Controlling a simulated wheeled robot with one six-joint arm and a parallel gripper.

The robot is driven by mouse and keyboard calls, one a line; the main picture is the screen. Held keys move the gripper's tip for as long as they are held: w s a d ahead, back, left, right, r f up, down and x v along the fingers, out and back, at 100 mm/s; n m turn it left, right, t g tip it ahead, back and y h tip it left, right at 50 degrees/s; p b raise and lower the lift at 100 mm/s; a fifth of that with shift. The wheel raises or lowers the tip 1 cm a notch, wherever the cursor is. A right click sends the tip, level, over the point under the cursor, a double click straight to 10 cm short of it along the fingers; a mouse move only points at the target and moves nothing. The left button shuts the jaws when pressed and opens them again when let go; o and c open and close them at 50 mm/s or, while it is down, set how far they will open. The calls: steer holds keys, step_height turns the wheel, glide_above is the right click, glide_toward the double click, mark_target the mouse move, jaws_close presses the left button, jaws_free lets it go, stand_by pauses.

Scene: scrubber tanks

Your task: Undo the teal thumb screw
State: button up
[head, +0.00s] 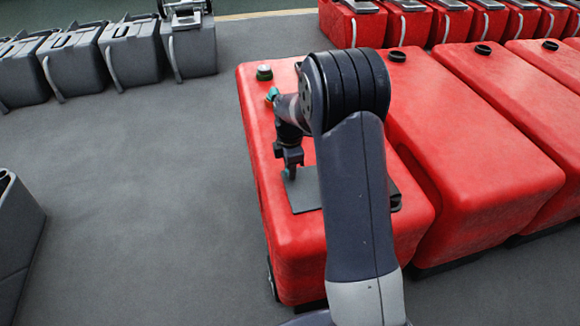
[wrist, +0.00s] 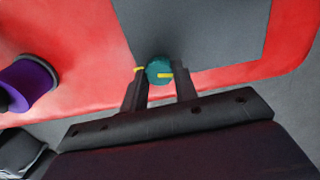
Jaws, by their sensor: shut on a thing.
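The teal thumb screw (wrist: 159,71) sits at the edge of a dark grey plate (wrist: 205,30) in the wrist view. My gripper (wrist: 160,80) is shut on the screw, one finger on each side. In the head view my gripper (head: 289,170) points down at the left part of the plate (head: 304,192), with a bit of teal showing between the fingers. The plate lies on top of a red tank (head: 285,250). My arm hides part of the plate and tank.
A purple knob or cap (wrist: 34,80) stands on the red top in the wrist view. More red tanks (head: 470,150) stand close on the right. Grey floor (head: 150,200) is open on the left.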

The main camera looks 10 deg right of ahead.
steer(key=shift+s+f, duration=0.2)
steer(key=shift+f, duration=0.1)
steer(key=o, duration=1)
steer(key=shift+w+r, duration=0.15)
step_height(320, 180, up, 11)
steer(key=shift+f, duration=0.1)
steer(key=shift+f, duration=0.1)
step_height(320, 180, down, 10)
steer(key=shift+f, duration=0.15)
